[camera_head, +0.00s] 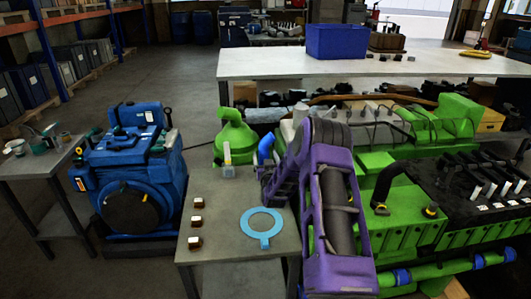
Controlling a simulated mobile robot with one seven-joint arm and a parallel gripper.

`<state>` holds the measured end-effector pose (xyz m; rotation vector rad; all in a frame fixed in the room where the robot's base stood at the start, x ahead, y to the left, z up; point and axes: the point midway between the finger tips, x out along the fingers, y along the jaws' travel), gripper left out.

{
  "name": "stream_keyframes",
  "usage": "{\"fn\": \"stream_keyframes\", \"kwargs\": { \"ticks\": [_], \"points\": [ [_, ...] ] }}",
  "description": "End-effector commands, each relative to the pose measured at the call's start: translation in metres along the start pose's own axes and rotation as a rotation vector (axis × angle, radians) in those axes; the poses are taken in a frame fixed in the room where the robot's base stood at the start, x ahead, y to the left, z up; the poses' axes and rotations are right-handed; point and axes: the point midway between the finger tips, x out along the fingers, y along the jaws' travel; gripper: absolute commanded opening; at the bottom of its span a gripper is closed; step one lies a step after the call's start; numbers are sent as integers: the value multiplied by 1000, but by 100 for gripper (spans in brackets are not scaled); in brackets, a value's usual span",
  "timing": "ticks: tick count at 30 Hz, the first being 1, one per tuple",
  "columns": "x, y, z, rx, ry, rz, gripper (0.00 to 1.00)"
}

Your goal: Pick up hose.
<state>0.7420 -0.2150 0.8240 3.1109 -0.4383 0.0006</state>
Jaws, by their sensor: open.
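A short curved blue piece (265,147), which looks like the hose, stands at the back right of the small grey table (222,260). Its lower end is hidden behind my gripper. My purple arm rises from the lower right and bends down to the left over the table's right side. My gripper (268,183) is at the table's back right edge, just below the blue piece in the picture. It is open, and nothing shows between its fingers. I cannot tell whether it touches the blue piece.
A flat blue ring (247,223), several small brown blocks (197,203) and a small bottle (228,163) are on the small table. A green engine (400,240) stands close on the right. A blue machine (130,180) stands left. Open floor lies behind at left.

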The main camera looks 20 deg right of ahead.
Motion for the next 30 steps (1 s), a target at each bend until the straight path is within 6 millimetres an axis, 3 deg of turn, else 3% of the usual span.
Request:
{"fn": "stream_keyframes", "kwargs": {
  "ticks": [6, 15, 28, 30],
  "points": [
    [23, 1, 1, 0, 0, 0, 81],
    [25, 0, 1, 0, -1, 0, 79],
    [25, 0, 0, 0, 0, 0, 2],
    [25, 0, 0, 0, 0, 0, 0]
  ]
}}
